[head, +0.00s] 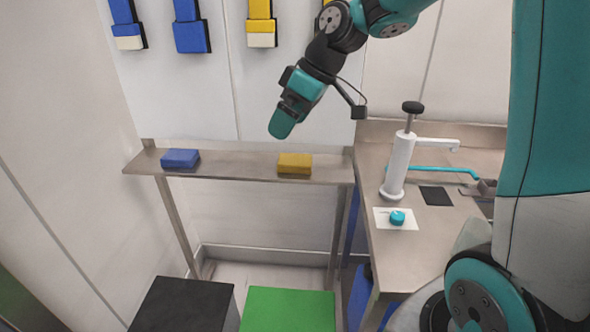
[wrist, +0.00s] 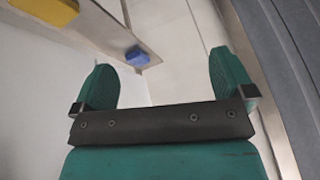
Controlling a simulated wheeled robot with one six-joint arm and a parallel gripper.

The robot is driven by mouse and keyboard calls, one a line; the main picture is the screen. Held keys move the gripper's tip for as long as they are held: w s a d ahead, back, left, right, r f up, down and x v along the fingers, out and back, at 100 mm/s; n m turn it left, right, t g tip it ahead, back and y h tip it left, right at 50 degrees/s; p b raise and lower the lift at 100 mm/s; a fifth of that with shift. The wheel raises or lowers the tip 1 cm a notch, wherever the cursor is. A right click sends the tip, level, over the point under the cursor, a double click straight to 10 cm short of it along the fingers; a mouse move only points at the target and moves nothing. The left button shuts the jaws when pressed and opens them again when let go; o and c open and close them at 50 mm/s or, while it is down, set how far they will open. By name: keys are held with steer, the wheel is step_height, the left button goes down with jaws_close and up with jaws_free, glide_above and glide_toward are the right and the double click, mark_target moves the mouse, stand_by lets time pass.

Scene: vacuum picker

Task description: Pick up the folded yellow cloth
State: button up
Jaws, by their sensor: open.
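The folded yellow cloth (head: 294,163) lies flat on the right half of a narrow metal shelf (head: 235,172) in the head view. It also shows at the top left of the wrist view (wrist: 46,10), cut by the frame edge. My gripper (head: 281,124) hangs above the shelf, just left of and higher than the yellow cloth, apart from it. In the wrist view my gripper (wrist: 165,85) has its two teal fingers spread wide, with nothing between them.
A folded blue cloth (head: 180,159) lies on the shelf's left half. Blue and yellow cloths hang on the wall above. A steel counter (head: 420,245) at right bears a white pump dispenser (head: 399,165). Black (head: 185,305) and green (head: 288,310) boxes stand below.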

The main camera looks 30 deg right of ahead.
steer(key=t+b, duration=0.1)
steer(key=t, duration=0.1)
glide_toward(295, 159)
steer(key=a+f+p, duration=0.1)
steer(key=w+a+f+p, duration=0.1)
steer(key=shift+f+n+p, duration=0.3)
steer(key=shift+f+n, duration=0.1)
steer(key=shift+w+d+p+x, duration=0.15)
steer(key=shift+p+x, duration=0.5)
steer(key=shift+x, duration=0.8)
steer(key=shift+w+d+p+x, duration=0.15)
steer(key=shift+p+x, duration=0.5)
steer(key=shift+x, duration=0.8)
steer(key=shift+s, duration=0.1)
steer(key=c, duration=0.9)
